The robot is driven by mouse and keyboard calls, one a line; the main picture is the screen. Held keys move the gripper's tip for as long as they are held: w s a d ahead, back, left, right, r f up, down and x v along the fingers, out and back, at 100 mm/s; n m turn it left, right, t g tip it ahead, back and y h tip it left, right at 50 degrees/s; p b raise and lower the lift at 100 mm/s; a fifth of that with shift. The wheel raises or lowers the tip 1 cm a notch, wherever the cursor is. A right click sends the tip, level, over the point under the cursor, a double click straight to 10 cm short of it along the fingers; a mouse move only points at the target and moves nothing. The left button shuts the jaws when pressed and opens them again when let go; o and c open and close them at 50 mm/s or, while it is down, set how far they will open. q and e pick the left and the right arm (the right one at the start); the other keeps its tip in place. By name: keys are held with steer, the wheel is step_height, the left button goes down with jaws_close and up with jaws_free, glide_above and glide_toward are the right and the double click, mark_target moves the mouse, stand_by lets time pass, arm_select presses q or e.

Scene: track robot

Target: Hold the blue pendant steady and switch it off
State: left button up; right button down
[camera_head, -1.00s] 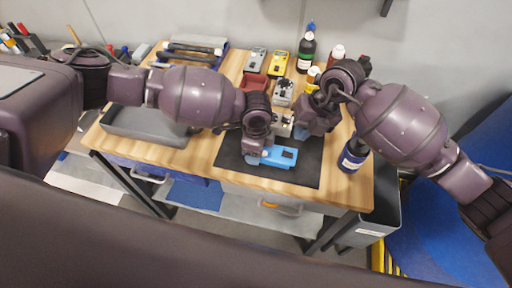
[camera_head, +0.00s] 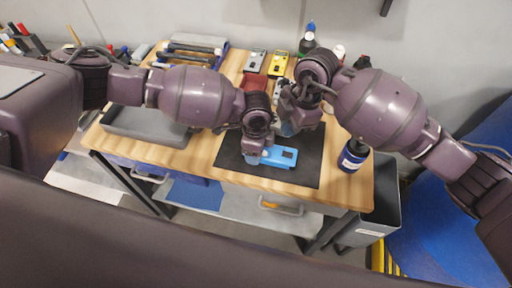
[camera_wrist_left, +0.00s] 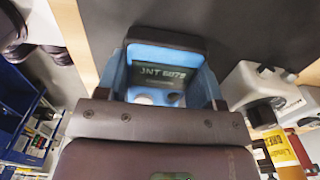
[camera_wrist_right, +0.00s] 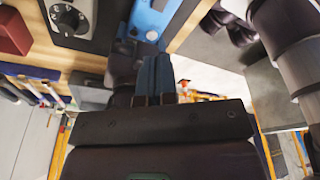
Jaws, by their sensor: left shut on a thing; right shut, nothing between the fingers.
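The blue pendant (camera_head: 282,158) lies on the black mat (camera_head: 300,176) near the front of the bench. My left gripper (camera_head: 256,157) is shut on its left end. In the left wrist view the pendant (camera_wrist_left: 165,40) sits between the fingers, with a small display reading like "JNT 6072". My right gripper (camera_head: 288,130) is shut and empty, just behind the pendant. In the right wrist view its closed blue fingertips (camera_wrist_right: 153,58) are close to the pendant (camera_wrist_right: 150,18); I cannot tell whether they touch it. The switch is not clear to me.
A grey device with a dial (camera_wrist_right: 70,18) and a red box (camera_wrist_right: 12,32) are near my right gripper. A dark blue bottle (camera_head: 352,155) stands at the right edge, a grey tray (camera_head: 145,128) at the left.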

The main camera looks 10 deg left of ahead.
mark_target(284, 153)
steer(key=shift+m, duration=0.5)
steer(key=shift+w+d+x, duration=0.1)
steer(key=shift+d+x, duration=0.05)
steer(key=shift+x, duration=0.95)
steer(key=shift+w+d+x, duration=0.15)
steer(key=shift+x, duration=0.9)
steer(key=shift+w+d+x, duration=0.1)
steer(key=shift+d+x, duration=0.05)
steer(key=shift+x, duration=0.95)
steer(key=shift+x, duration=1.15)
steer(key=shift+d+f, duration=0.25)
